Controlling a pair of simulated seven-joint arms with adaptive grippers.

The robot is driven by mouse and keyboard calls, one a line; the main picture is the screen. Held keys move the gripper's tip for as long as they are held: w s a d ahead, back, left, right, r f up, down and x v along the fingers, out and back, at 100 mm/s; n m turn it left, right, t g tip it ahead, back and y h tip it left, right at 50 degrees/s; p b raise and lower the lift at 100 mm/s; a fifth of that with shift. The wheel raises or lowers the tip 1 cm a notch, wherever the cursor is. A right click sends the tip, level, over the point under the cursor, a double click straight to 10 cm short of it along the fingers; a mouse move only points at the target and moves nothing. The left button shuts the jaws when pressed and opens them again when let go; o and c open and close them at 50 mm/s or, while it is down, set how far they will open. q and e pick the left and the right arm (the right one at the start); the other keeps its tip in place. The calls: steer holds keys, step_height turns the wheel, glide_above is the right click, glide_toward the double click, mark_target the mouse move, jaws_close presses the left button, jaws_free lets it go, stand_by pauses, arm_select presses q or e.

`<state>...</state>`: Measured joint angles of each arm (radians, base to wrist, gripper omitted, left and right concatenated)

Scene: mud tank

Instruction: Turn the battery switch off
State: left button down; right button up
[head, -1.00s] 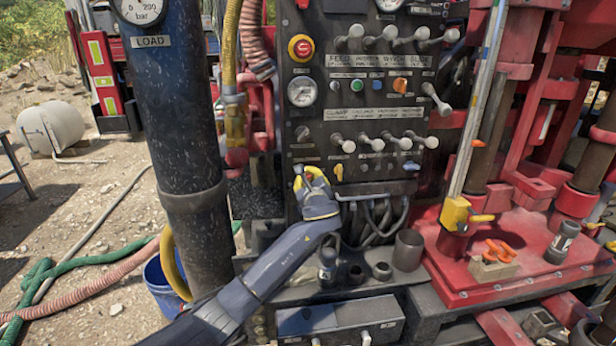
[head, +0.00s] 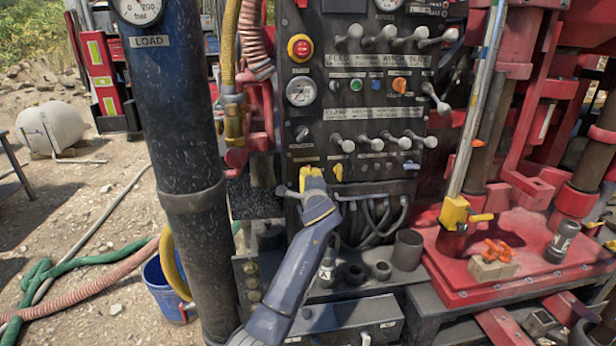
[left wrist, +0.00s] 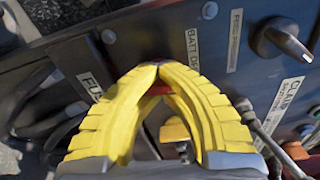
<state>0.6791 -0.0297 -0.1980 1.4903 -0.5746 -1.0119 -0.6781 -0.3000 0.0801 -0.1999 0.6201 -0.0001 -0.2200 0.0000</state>
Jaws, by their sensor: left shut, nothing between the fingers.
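The black control panel (head: 375,95) stands in the middle of the head view. My left gripper (head: 312,170) has its yellow fingers at the panel's lower left, left of a small yellow knob (head: 338,172). In the left wrist view the left gripper (left wrist: 158,68) has its fingertips together, with nothing held. Its tips lie close to a label beginning "BATT" (left wrist: 192,48). A red part (left wrist: 160,89), likely the battery switch, shows just behind the tips, mostly hidden by the fingers; I cannot tell its position or whether they touch it. My right gripper is not in view.
Rows of grey levers (head: 385,140) stick out above and right of the gripper. Dark hoses (head: 372,218) hang below right. A thick dark cylinder (head: 185,150) stands left of the panel.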

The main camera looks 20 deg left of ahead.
arm_select(q)
steer(key=shift+a+r+n, duration=0.25)
steer(key=shift+a+n, duration=0.05)
steer(key=shift+n, duration=0.4)
steer(key=shift+s+a+f+n, duration=0.1)
steer(key=shift+f+n, duration=0.05)
steer(key=shift+n, duration=0.15)
steer(key=c, duration=0.9)
jaws_free()
steer(key=o, duration=0.4)
steer(key=shift+s+a+r, duration=0.15)
steer(key=shift+a+r, duration=0.05)
steer(key=shift+a, duration=0.05)
steer(key=shift+d+f, duration=0.2)
steer(key=shift+d, duration=0.1)
steer(key=shift+s+d, duration=0.1)
steer(key=shift+d, duration=0.05)
steer(key=v, duration=1.1)
steer(key=shift+s+d, duration=0.15)
steer(key=shift+s, duration=0.05)
